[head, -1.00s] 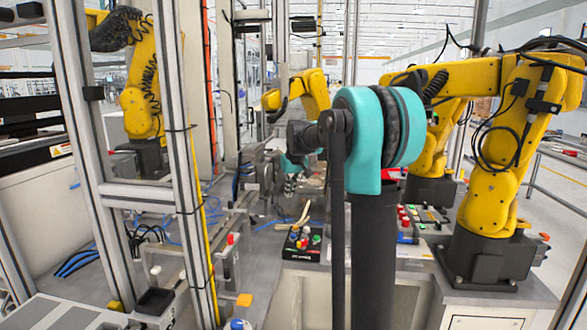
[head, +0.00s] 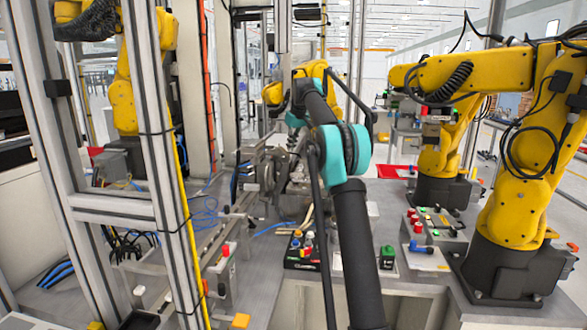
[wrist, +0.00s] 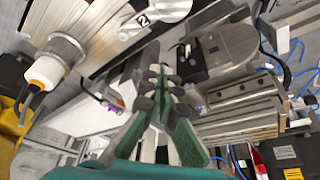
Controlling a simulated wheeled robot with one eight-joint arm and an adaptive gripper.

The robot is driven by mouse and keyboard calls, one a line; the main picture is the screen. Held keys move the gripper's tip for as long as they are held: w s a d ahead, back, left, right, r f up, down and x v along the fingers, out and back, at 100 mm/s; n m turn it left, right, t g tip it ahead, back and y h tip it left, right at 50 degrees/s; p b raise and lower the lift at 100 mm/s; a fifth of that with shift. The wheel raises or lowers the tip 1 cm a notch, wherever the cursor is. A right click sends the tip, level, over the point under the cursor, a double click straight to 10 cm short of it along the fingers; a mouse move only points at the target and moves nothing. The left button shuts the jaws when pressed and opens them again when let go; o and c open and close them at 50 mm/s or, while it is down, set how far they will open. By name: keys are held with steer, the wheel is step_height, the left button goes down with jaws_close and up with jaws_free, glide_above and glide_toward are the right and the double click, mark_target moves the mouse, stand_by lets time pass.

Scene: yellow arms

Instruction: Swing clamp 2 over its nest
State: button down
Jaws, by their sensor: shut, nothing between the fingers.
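My gripper (wrist: 161,70) has dark green fingers drawn together, with nothing between the tips. In the wrist view, a rounded metal piece marked "2" (wrist: 143,20), which looks like part of clamp 2, lies just beyond and left of the fingertips. A grey block with a rounded end (wrist: 232,48), possibly the nest, lies to the right of the tips. The fingers appear apart from both, though the depth is hard to judge. In the head view, my black and teal arm reaches away over the bench and hides most of this area.
A white-capped metal cylinder with cables (wrist: 45,70) stands left in the wrist view. In the head view, yellow robot arms (head: 525,150) stand at the right, and an aluminium frame (head: 155,120) rises at the left. A button box (head: 300,250) sits near my arm.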

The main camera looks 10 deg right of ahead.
mark_target(299, 173)
stand_by(0.3)
step_height(299, 173, down, 10)
steer(key=shift+s+r, duration=0.15)
steer(key=shift+s, duration=0.15)
stand_by(0.5)
